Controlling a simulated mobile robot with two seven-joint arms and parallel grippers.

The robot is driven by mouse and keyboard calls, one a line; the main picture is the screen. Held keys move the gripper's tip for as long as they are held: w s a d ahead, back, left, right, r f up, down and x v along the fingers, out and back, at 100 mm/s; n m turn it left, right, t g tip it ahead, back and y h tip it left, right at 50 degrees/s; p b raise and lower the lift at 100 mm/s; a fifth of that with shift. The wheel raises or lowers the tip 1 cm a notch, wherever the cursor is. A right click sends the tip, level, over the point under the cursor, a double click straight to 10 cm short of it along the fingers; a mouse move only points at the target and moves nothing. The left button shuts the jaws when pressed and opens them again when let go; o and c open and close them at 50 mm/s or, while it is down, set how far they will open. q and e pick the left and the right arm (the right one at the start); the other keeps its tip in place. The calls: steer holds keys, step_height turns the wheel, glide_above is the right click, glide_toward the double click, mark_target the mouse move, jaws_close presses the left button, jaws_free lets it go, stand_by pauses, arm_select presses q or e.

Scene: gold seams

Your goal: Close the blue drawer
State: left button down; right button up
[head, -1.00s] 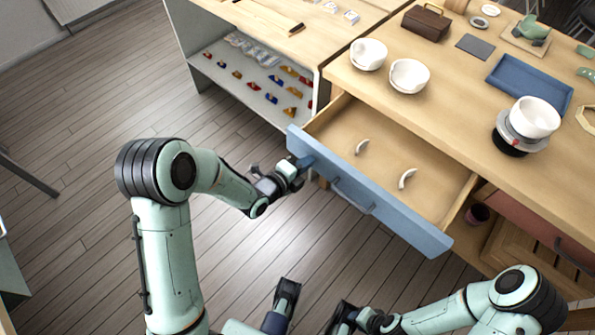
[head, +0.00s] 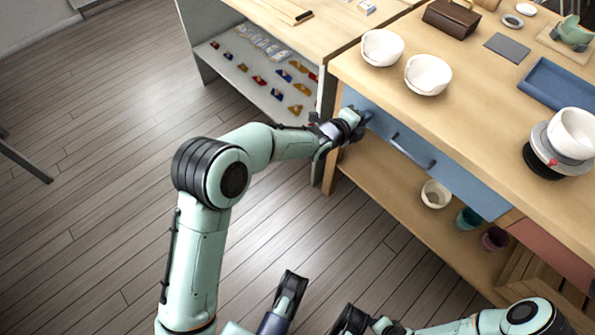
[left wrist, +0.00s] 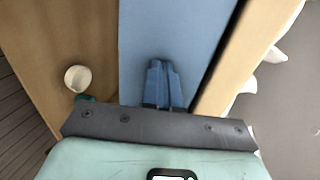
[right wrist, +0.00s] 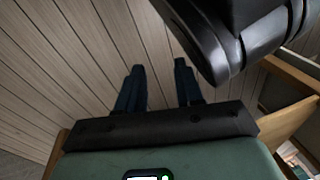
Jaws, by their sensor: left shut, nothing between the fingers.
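The blue drawer (head: 447,172) sits in the wooden workbench under the tabletop, its front about flush with the bench and its inside hidden. Its dark handle (head: 412,152) is on the front. My left gripper (head: 364,116) is shut and empty, with its fingertips at the left end of the drawer front. In the left wrist view the shut fingers (left wrist: 162,84) point at the blue front (left wrist: 170,28); I cannot tell exact contact. My right gripper (right wrist: 158,88) is open over the floor, away from the drawer, with nothing between its fingers.
White bowls (head: 428,75) stand on the bench top near its front edge. A lower shelf (head: 385,180) holds several cups (head: 435,194). A red drawer (head: 556,255) is to the right. A grey shelf unit (head: 215,62) stands left. The floor in front is clear.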

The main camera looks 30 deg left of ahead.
arm_select(q)
steer(key=shift+w+d+r, duration=0.1)
steer(key=shift+w+d, duration=0.1)
steer(key=shift+w, duration=0.25)
steer(key=shift+w+d+r, duration=0.1)
steer(key=shift+w+d, duration=0.05)
steer(key=shift+w, duration=0.25)
arm_select(e)
steer(key=shift+s+d+f, duration=0.25)
steer(key=shift+d+f, duration=0.05)
steer(key=shift+f, duration=0.15)
arm_select(q)
steer(key=shift+r, duration=0.1)
arm_select(e)
steer(key=shift+s, duration=0.1)
